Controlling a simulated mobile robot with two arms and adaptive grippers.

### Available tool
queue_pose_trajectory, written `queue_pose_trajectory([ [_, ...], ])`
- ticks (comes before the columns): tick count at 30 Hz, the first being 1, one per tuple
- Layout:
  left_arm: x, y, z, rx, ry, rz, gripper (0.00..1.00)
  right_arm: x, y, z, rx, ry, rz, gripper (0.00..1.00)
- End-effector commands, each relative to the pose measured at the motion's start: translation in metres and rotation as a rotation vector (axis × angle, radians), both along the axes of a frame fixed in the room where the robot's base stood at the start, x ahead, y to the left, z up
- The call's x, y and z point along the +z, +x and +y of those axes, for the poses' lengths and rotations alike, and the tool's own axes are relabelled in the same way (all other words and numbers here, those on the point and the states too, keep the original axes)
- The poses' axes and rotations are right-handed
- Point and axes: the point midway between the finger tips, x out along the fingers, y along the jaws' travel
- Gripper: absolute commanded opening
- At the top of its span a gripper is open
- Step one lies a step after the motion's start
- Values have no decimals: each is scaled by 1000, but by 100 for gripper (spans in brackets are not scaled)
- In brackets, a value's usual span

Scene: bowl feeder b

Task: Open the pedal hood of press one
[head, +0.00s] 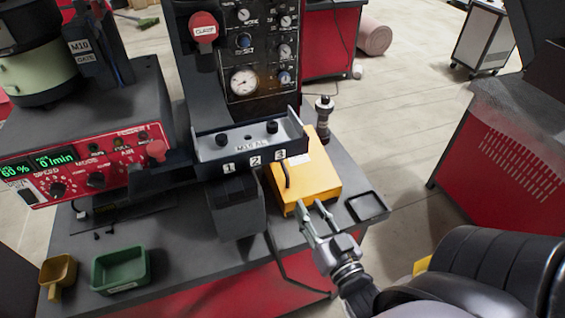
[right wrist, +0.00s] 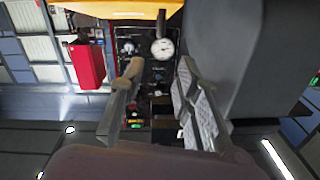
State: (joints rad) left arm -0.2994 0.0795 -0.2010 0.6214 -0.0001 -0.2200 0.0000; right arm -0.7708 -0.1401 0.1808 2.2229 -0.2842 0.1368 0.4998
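The yellow pedal hood (head: 312,184) sits on the grey bench at the foot of the press, with a dark bent handle or cable at its left side. It looks closed in the head view. My right gripper (head: 311,206) is at the hood's front edge, its two fingers apart and pointing at it. In the right wrist view the fingers of my right gripper (right wrist: 160,68) are spread with nothing between them, and a yellow strip of the hood (right wrist: 120,9) crosses the top. I cannot tell whether the fingertips touch the hood. My left gripper is not in view.
The press panel (head: 262,60) with gauge and knobs stands behind a grey numbered tray (head: 250,146). A small black tray (head: 367,207) lies right of the hood. A green bin (head: 120,270) and a yellow scoop (head: 57,272) are at the front left. A red control box (head: 90,165) stands left.

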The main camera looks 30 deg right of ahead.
Motion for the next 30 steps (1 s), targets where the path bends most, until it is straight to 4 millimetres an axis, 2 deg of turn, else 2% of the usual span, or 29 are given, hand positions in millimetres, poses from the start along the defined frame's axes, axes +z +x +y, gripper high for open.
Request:
queue_pose_trajectory([
  [21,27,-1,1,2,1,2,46,3,131,-25,1,-1,-1,30],
  [24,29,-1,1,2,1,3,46,2,145,-27,0,0,0,30],
  [30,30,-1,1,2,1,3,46,1,159,-30,0,-1,2,30],
])
